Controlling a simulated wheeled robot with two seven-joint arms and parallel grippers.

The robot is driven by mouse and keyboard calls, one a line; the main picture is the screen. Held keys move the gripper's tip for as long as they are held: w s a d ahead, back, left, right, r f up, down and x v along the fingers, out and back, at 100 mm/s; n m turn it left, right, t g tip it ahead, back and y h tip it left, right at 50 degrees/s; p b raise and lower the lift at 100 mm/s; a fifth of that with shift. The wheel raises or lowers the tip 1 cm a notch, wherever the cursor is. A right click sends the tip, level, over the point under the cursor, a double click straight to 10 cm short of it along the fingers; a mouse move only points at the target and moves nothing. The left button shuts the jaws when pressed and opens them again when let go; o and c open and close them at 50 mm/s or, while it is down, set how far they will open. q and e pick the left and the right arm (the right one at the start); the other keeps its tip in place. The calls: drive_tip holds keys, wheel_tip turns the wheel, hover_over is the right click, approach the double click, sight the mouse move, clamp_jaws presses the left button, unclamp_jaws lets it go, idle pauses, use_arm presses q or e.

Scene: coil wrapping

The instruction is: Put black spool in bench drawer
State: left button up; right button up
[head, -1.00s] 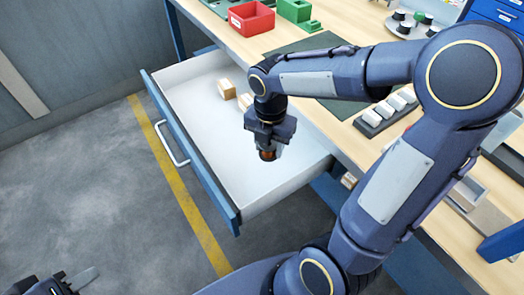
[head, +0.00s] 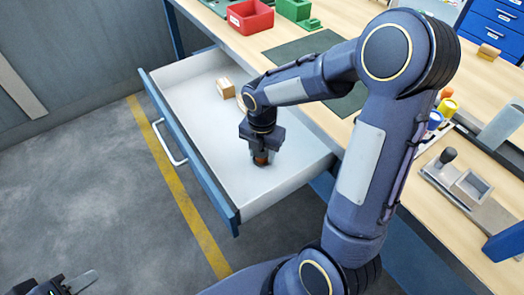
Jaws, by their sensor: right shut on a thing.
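The bench drawer (head: 190,90) is pulled out, with a blue front and a white inside. My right gripper (head: 261,160) points down inside the drawer's outline, towards its right end. It is shut on a small dark spool with a copper-brown band (head: 261,159), taken as the black spool; the fingers hide most of it. The spool looks low, close to the drawer floor, but I cannot tell whether it touches. My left gripper (head: 68,285) is only partly in view at the bottom left, away from the drawer; its opening cannot be judged.
A wooden block (head: 226,88) lies in the drawer, with another partly behind my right arm. On the bench are a red bin (head: 250,17), a green bin (head: 293,10), a dark mat (head: 305,45) and a grey tray (head: 470,188). The drawer floor left of my gripper is clear.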

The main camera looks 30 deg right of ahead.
drive_tip(key=o, duration=1)
drive_tip(key=shift+f, duration=0.1)
drive_tip(key=shift+c, duration=0.2)
drive_tip(key=shift+r, duration=0.3)
wheel_tip(320, 180, up, 11)
drive_tip(key=p, duration=0.2)
drive_tip(key=s+a+r+m+t+y, duration=0.1)
drive_tip(key=s+a+m+t+y, duration=0.1)
drive_tip(key=s+m, duration=0.6)
drive_tip(key=s+a+r+m+t+y, duration=0.1)
drive_tip(key=s+m, duration=0.8)
drive_tip(key=m, duration=0.9)
drive_tip(key=a+t, duration=0.1)
drive_tip(key=t, duration=0.1)
drive_tip(key=shift+a+r+m+t+y, duration=0.15)
drive_tip(key=shift+r+m+t+y, duration=0.15)
drive_tip(key=shift+r+m+y, duration=0.1)
drive_tip(key=shift+s, duration=0.1)
